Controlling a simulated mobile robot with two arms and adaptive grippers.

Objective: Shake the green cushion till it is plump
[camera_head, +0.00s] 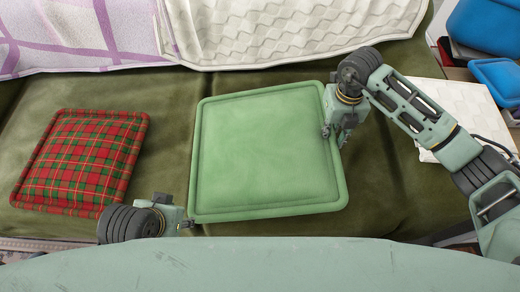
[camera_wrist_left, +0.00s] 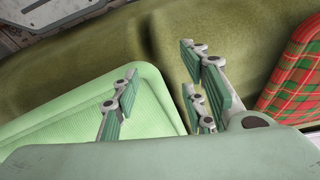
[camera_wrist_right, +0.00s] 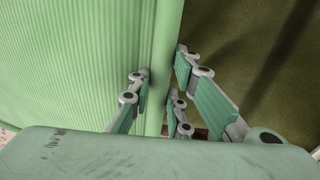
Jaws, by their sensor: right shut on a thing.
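The green cushion (camera_head: 262,150) is square with a piped rim and looks flat over the olive seat; I cannot tell whether it is lifted slightly. My right gripper (camera_head: 328,132) is shut on its right edge, towards the far corner. In the right wrist view the cushion's rim (camera_wrist_right: 163,65) runs between the fingers. My left gripper (camera_head: 190,226) is at the near left corner. In the left wrist view its fingers (camera_wrist_left: 158,88) are apart, with the cushion's corner (camera_wrist_left: 150,80) between or below them; contact is unclear.
A red and green tartan cushion (camera_head: 83,160) lies to the left on the olive seat (camera_head: 165,140). A white quilted cover (camera_head: 270,32) and a lilac checked cloth (camera_head: 75,35) lie along the back. Blue items (camera_head: 490,40) and a white quilted piece (camera_head: 455,95) are at the right.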

